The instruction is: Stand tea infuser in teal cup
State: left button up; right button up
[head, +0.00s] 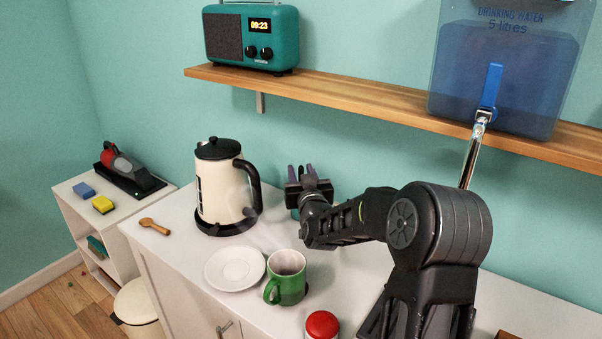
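My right gripper (302,171) is over the back of the counter, to the right of the kettle. Its fingers point away from me and stand apart, with nothing clearly seen between them. A small teal thing (295,214), perhaps the teal cup, shows just below the gripper and is mostly hidden by it. A green mug (285,283) stands upright nearer to me, with its handle towards the front left. I cannot make out a tea infuser; my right arm hides part of the counter. My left gripper is out of view.
A cream kettle (217,192) stands at the back left. A white saucer (235,268) lies left of the green mug. A wooden scoop (154,226) lies at the left edge. A red-lidded jar (322,325) stands in front. A wooden shelf (350,92) overhangs the back.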

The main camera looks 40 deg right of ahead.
jog(key=shift+r+p, duration=0.25)
jog(key=shift+p, duration=0.05)
jog(key=shift+s+a+f, duration=0.15)
jog(key=shift+s, duration=0.15)
jog(key=b+v, duration=0.2)
jog(key=v, duration=0.9)
jog(key=shift+s, duration=0.2)
